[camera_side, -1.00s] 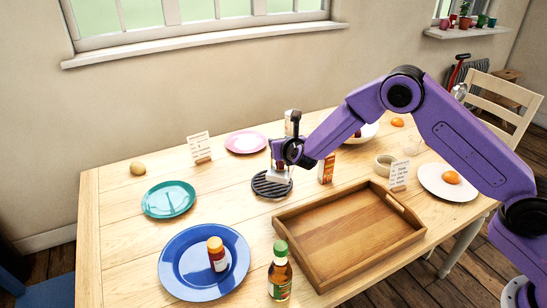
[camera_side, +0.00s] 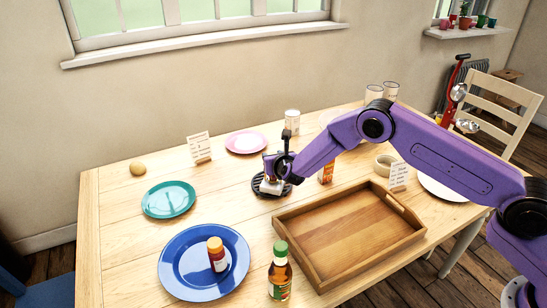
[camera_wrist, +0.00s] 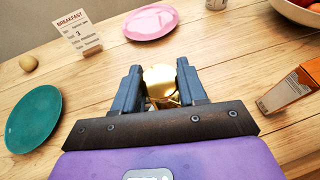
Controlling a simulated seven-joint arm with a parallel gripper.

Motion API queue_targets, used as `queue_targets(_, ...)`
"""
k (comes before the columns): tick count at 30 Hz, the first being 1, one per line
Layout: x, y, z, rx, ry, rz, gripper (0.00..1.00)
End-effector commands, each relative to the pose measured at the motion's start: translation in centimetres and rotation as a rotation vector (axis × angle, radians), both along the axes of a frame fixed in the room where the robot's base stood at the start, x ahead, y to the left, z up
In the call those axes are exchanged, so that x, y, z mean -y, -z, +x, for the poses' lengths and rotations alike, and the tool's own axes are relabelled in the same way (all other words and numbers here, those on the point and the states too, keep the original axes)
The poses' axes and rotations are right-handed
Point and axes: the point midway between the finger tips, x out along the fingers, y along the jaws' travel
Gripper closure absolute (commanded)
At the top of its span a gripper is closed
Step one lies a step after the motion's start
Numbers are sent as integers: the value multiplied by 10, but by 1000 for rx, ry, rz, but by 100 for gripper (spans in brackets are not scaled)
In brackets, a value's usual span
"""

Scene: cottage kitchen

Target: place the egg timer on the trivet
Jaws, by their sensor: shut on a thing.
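The trivet cannot be made out in the wrist view.
A wooden tray (camera_side: 350,232) lies in front right. A pink plate (camera_side: 246,142), a teal plate (camera_side: 168,199) and a white can (camera_side: 292,122) are around. A breakfast card (camera_wrist: 78,33) stands behind left.

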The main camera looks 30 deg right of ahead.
Motion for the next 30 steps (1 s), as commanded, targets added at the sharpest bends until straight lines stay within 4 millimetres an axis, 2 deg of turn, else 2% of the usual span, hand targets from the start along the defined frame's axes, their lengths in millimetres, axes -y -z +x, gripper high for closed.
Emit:
queue_targets(1, 0, -4, 2, 10, 0, 1, 100)
queue_targets(9, 0, -1, 2, 9, 1, 1, 100)
queue_targets(10, 0, 2, 0, 0, 0, 0, 49)
queue_targets(12, 0, 2, 0, 0, 0, 0, 33)
queue_targets(23, 0, -2, 0, 1, 0, 1, 33)
queue_targets(30, -5, -10, -23, -1, -3, -1, 33)
